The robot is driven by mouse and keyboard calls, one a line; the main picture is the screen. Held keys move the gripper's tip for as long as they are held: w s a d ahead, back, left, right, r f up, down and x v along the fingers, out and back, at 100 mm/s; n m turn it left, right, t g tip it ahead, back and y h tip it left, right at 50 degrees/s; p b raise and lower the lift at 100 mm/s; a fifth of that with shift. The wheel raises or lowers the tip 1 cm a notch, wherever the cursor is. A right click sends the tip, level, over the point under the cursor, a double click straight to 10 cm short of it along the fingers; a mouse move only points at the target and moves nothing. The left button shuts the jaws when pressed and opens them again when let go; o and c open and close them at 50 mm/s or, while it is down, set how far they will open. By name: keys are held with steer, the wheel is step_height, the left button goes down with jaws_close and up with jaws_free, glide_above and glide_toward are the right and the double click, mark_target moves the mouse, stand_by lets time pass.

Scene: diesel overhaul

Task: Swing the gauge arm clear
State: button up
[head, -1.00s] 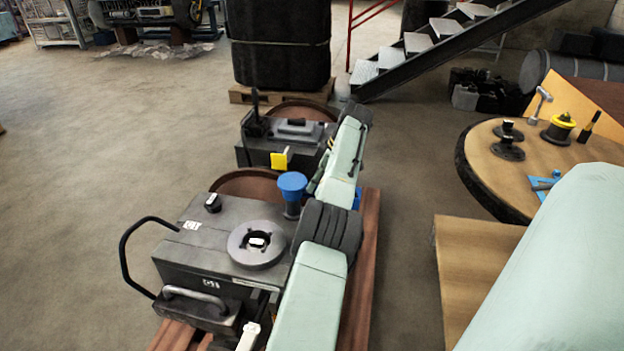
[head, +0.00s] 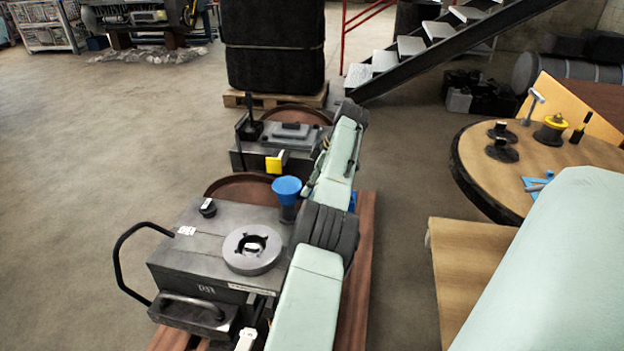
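A grey engine block (head: 215,245) stands in front, with a grey ring (head: 252,250) around a dark centre on its top. A second dark block (head: 285,133) stands behind it. A yellow tab (head: 274,164) sticks out at the second block's near side. A thin black upright rod (head: 243,125) stands at its left end. I cannot tell which part is the gauge arm. My pale green arm reaches along the right side of both blocks. Its far end is beside the second block, and my gripper is hidden behind the arm links.
A blue funnel-shaped cup (head: 287,190) stands between the blocks, close to my arm. A black bent handle (head: 125,262) juts out left. A round table (head: 490,185) with tools is at right. A tall black container (head: 275,50) stands behind. The left floor is open.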

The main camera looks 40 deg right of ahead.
steer(key=v, duration=0.6)
steer(key=shift+s+r, duration=0.2)
steer(key=shift+r, duration=0.05)
stand_by(0.3)
